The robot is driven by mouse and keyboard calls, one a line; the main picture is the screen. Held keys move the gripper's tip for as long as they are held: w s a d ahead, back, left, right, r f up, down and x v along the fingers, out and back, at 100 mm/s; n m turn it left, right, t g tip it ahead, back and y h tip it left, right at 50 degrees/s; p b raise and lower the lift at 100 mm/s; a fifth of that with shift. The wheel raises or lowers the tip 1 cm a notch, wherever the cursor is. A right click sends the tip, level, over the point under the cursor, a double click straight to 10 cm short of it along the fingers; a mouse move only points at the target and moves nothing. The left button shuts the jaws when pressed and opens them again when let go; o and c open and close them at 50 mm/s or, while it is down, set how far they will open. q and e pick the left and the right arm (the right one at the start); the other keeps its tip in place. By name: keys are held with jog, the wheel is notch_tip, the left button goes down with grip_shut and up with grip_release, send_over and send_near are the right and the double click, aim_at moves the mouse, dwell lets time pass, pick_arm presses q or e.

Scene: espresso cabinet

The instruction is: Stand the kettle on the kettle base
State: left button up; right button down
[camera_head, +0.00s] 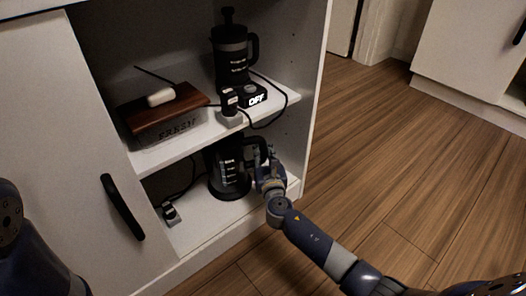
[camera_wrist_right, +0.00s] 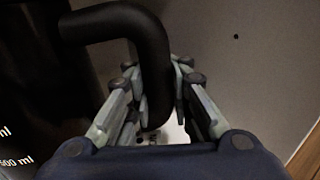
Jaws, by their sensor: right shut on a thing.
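The dark kettle (camera_head: 226,166), with white volume marks, stands upright on the lower shelf of the open cabinet. My right gripper (camera_head: 263,172) reaches in from the right and is shut on its black handle. In the right wrist view, the fingers (camera_wrist_right: 158,100) close around the lower part of the handle (camera_wrist_right: 152,50), and the kettle's dark body (camera_wrist_right: 35,110) is at the left. A dark round bottom shows under the kettle; I cannot tell whether it is the kettle base. My left gripper is out of view; only part of my left arm shows.
The upper shelf is close above the kettle. It holds a black press pot (camera_head: 231,58), a box with a wooden lid (camera_head: 168,104), a switch block marked OFF (camera_head: 256,98) and cables. A plug (camera_head: 171,214) lies at the lower left. The cabinet's right wall (camera_head: 309,100) is beside my gripper.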

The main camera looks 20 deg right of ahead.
jog(key=shift+f+b, duration=0.2)
jog(key=shift+b, duration=0.25)
dwell(0.3)
jog(key=c, duration=1.7)
grip_release()
jog(key=shift+f, duration=0.45)
jog(key=shift+s+a+r+p, duration=0.15)
jog(key=shift+s+p, duration=0.2)
jog(key=shift+s, duration=0.35)
jog(key=shift+s+a+r+p, duration=0.1)
jog(key=shift+s+p, duration=0.2)
jog(key=shift+s, duration=0.35)
jog(key=shift+s+a+p, duration=0.25)
jog(key=shift+s+p, duration=0.2)
jog(key=shift+s, duration=0.85)
jog(key=s, duration=0.2)
jog(key=s+p, duration=0.1)
jog(key=s+a, duration=0.1)
jog(key=s, duration=0.1)
jog(key=shift+s, duration=0.3)
